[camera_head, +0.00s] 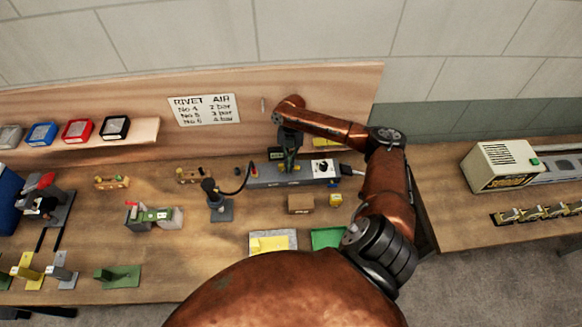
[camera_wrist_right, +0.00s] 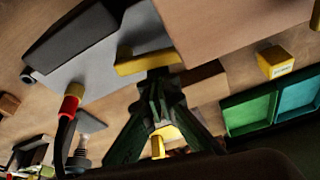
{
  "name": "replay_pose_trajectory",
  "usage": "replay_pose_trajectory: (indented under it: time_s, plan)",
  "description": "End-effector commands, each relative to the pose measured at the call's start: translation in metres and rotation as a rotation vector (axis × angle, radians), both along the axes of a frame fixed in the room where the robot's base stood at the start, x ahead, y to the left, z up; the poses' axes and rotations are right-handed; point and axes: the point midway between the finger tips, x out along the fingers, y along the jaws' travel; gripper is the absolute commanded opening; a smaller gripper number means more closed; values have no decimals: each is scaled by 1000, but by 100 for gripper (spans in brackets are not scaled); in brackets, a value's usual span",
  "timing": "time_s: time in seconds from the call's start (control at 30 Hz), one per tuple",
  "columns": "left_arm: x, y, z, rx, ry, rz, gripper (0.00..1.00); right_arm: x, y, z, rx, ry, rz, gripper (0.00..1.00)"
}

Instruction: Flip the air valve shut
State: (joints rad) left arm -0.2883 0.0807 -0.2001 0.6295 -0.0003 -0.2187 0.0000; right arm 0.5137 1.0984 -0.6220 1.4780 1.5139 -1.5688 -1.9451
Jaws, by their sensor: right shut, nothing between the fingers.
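The grey air unit (camera_head: 258,182) stands at the back of the workbench, with a dial on its right end and a hose at its left. In the right wrist view it shows as a grey block (camera_wrist_right: 88,62) with a red and yellow hose fitting (camera_wrist_right: 70,100). A yellow bar (camera_wrist_right: 146,63), which looks like the valve lever, lies across it. My right gripper (camera_head: 285,165) is over the unit, shut and empty. In the right wrist view its fingertips (camera_wrist_right: 158,75) are close to the yellow bar; I cannot tell if they touch. My left gripper is out of view.
A brown block (camera_head: 300,204), a small yellow box (camera_head: 336,199) and a green tray (camera_head: 327,238) lie in front of the unit. A black tool on a stand (camera_head: 219,205) is at its left. A sign (camera_head: 204,109) hangs on the back board.

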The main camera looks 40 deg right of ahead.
Motion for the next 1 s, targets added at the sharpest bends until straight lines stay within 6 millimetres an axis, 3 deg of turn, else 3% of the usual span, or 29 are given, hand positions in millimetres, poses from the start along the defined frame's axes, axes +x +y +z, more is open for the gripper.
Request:
replay_pose_trajectory:
  time_s: [0.47, 0.8, 1.0]
  plan:
    - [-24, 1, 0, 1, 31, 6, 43, 2, 4, 0, 0, 1, 0, 0]
    - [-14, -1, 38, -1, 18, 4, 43, -15, 37, 5, 4, 3, 2, 0]
    - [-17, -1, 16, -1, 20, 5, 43, 0, 24, 43, -2, -3, 6, 0]
